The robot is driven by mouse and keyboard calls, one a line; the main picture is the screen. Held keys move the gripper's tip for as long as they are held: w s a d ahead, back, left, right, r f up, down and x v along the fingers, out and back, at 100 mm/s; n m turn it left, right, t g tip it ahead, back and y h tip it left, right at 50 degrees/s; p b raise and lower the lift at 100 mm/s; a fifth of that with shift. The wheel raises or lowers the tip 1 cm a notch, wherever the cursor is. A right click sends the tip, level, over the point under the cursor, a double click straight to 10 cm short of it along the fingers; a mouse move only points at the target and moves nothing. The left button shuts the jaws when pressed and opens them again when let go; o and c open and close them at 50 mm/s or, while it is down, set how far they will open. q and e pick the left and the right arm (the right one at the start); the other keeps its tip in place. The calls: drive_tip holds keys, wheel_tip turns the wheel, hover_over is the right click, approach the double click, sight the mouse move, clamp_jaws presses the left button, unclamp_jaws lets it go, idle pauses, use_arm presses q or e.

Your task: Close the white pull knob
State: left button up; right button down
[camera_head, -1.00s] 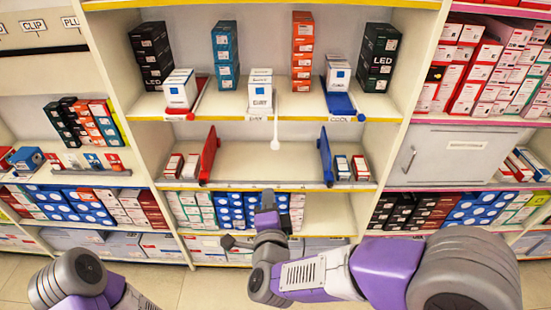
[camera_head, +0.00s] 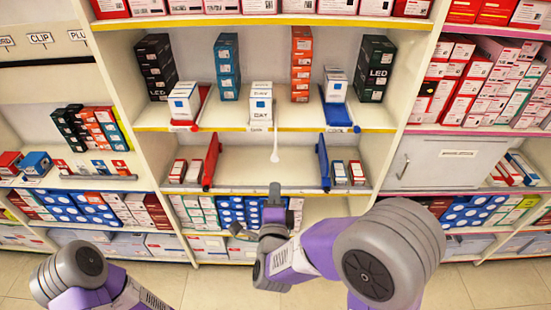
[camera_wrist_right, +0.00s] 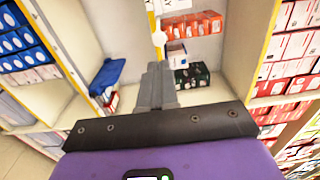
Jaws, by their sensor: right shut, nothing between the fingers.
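The white pull knob (camera_head: 275,158) is a small ball at the end of a thin white rod, hanging in front of the middle shelf bay below a white box. It also shows in the right wrist view (camera_wrist_right: 159,38), just beyond my fingertips. My right gripper (camera_head: 274,189) is shut and empty, pointing up below the knob with a small gap in the head view. Its fingers (camera_wrist_right: 154,72) are together in the wrist view. My left arm is at the lower left; its gripper is out of view.
A red slanted divider (camera_head: 211,161) and a blue one (camera_head: 324,162) flank the knob's bay, with small boxes beyond them. White boxes stand above on red and blue slides. A grey cabinet door (camera_head: 445,160) is to the right. The bay's middle is clear.

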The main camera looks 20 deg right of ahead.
sight(276, 160)
use_arm(q)
wheel_tip(276, 160, up, 2)
drive_tip(key=shift+r+p, duration=0.2)
drive_tip(key=shift+p, duration=0.6)
use_arm(e)
drive_tip(key=x, duration=0.9)
drive_tip(key=shift+w+f, duration=0.1)
drive_tip(key=shift+w, duration=0.05)
